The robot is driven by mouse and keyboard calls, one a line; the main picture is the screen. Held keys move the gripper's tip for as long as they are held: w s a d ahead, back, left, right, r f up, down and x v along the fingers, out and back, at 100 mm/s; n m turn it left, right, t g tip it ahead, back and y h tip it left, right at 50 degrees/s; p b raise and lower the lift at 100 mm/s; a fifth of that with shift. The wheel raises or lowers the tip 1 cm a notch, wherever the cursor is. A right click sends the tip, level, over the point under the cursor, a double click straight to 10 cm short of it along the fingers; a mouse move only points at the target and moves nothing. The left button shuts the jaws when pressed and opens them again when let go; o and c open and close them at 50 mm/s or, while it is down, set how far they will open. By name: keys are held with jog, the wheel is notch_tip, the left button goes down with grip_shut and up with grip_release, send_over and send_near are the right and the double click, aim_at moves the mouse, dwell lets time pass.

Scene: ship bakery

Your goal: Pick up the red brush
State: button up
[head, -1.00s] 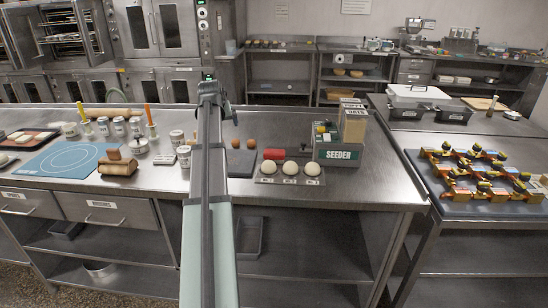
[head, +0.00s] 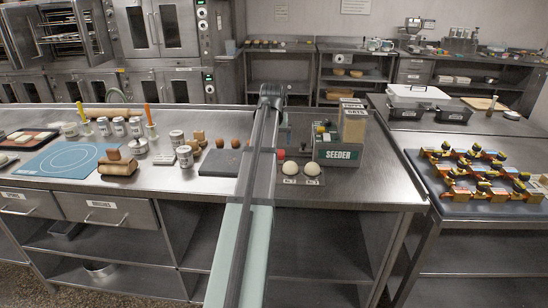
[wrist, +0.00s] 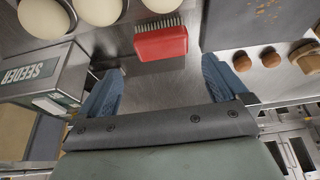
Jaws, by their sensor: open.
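The red brush (wrist: 161,43) lies on the steel counter in the wrist view, its pale bristles along the edge toward the dough balls. In the head view only a small red end of it (head: 281,154) shows beside my arm; the rest is hidden. My gripper (wrist: 163,70) is open and empty in the wrist view, its blue fingers wide apart. The brush lies ahead of the gap between the fingertips, roughly centred. My arm hides the gripper's fingers in the head view.
White dough balls (wrist: 98,9) sit just past the bristles. The green SEEDER box (head: 338,154) stands close on one side of the gripper, also in the wrist view (wrist: 40,78). A dark board (head: 220,163) and small brown balls (wrist: 270,57) lie on the other side.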

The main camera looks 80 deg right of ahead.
jog(key=shift+d+x, duration=0.2)
jog(key=shift+x, duration=4.3)
jog(key=shift+w+r, duration=0.1)
jog(key=shift+w, duration=0.05)
jog(key=c, duration=0.7)
